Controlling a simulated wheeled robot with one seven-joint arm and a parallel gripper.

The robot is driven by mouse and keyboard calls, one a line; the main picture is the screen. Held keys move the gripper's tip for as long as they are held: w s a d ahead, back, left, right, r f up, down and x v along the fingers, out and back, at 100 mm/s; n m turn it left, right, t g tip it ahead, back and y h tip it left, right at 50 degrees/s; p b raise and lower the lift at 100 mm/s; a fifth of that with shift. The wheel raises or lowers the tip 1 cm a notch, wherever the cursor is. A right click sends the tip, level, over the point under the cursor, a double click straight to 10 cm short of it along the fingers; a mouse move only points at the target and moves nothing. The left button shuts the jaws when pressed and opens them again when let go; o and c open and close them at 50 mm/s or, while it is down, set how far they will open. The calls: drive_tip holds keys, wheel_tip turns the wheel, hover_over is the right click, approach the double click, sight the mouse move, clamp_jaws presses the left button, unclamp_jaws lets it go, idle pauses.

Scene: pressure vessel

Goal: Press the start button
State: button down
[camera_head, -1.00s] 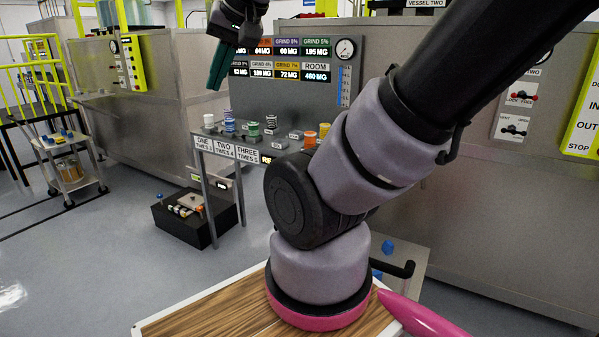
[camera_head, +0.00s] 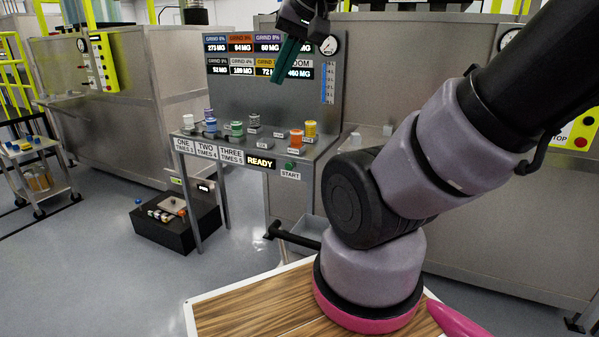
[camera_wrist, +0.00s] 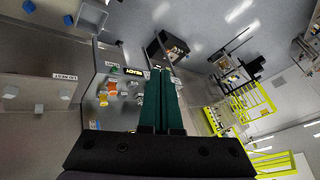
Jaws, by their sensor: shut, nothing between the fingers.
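The green start button (camera_head: 290,166) sits on the front edge of the grey bench (camera_head: 325,150), above a white label reading START. Left of it a lit sign (camera_head: 260,161) reads READY. My gripper (camera_head: 284,74) has dark green fingers, which point down in front of the bench's display panel, above the button and apart from it. In the wrist view the two fingers (camera_wrist: 163,100) lie side by side, shut and empty. The start button also shows small in the wrist view (camera_wrist: 114,70), left of the fingertips.
Several coloured spools stand on the bench, among them an orange one (camera_head: 296,138) and a yellow one (camera_head: 310,129). A black box (camera_head: 175,225) stands on the floor left of the bench. A steel vessel (camera_head: 430,75) fills the right side. Open floor lies at left.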

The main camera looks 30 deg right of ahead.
drive_tip(key=w+d+f+n+t+h, duration=0.1)
drive_tip(key=w+d+f+n, duration=0.2)
drive_tip(key=w, duration=0.8)
drive_tip(key=w+d+f+n+t+h, duration=0.1)
drive_tip(key=w+d+f+t+h, duration=0.3)
drive_tip(key=w, duration=0.7)
drive_tip(key=w+d+f+n+g+y, duration=0.15)
drive_tip(key=w+d, duration=0.35)
drive_tip(key=w, duration=0.6)
drive_tip(key=w+d+f+n+t+h, duration=0.1)
drive_tip(key=w+d+f+n+t, duration=0.2)
drive_tip(key=f, duration=0.4)
drive_tip(key=w+d+f+n+t+h, duration=0.1)
drive_tip(key=w+d+f+n, duration=0.15)
drive_tip(key=w+f, duration=0.3)
drive_tip(key=s+f+n+t, duration=0.1)
drive_tip(key=s+f+n, duration=0.2)
drive_tip(key=f, duration=1)
drive_tip(key=s+f+n+t+y, duration=0.1)
drive_tip(key=f+n, duration=0.5)
drive_tip(key=f, duration=0.7)
drive_tip(key=shift+s+d+n+t, duration=0.4)
drive_tip(key=shift+s+t, duration=0.15)
drive_tip(key=shift+s, duration=0.5)
drive_tip(key=shift+w, duration=0.1)
